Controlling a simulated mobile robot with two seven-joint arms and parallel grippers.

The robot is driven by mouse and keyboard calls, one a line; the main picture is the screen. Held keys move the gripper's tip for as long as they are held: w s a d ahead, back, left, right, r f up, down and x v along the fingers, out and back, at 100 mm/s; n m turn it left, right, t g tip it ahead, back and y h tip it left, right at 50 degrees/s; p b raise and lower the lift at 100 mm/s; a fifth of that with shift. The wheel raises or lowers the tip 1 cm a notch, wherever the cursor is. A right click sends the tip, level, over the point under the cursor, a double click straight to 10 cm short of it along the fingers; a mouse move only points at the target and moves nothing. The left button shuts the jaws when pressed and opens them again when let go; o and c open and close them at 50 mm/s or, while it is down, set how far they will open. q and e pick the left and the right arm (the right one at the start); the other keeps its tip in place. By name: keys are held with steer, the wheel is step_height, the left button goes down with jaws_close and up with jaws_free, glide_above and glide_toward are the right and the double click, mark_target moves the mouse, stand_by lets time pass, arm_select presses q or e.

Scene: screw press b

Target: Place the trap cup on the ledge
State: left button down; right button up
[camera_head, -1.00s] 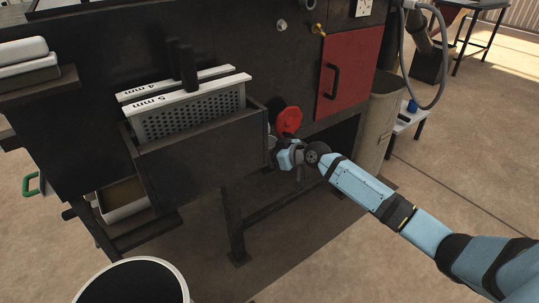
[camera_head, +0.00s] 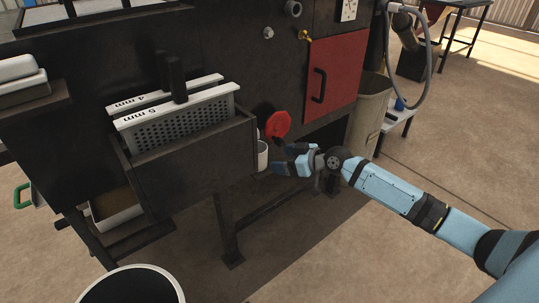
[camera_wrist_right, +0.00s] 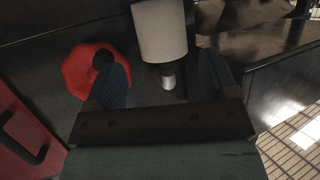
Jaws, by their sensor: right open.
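The trap cup is a small white cylinder (camera_head: 262,155) beside the right end of the dark box on the press. In the right wrist view, the white cup (camera_wrist_right: 160,30) lies beyond my fingertips. My right gripper (camera_head: 277,159) is open and empty, just right of the cup, its fingers pointing at it. In the right wrist view, its two blue fingers (camera_wrist_right: 163,66) are spread apart with a gap to the cup. The surface under the cup is hidden, so I cannot tell what it rests on. My left gripper is not in view.
A red octagonal knob (camera_head: 278,124) is close behind my right gripper, and a red door (camera_head: 335,75) is further right. The dark box (camera_head: 190,160) holds perforated plates marked 4 mm and 5 mm. A bucket (camera_head: 133,285) stands at front left.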

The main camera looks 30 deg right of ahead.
steer(key=s+a+f+y, duration=0.2)
steer(key=s+a, duration=1.2)
steer(key=a, duration=0.3)
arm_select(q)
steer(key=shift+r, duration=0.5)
arm_select(e)
steer(key=s+a+r+m+t, duration=0.2)
steer(key=s+a+r+t, duration=0.1)
steer(key=s+a+r, duration=0.7)
steer(key=shift+s+r+t, duration=0.4)
steer(key=shift+s+r, duration=0.5)
steer(key=shift+s, duration=0.05)
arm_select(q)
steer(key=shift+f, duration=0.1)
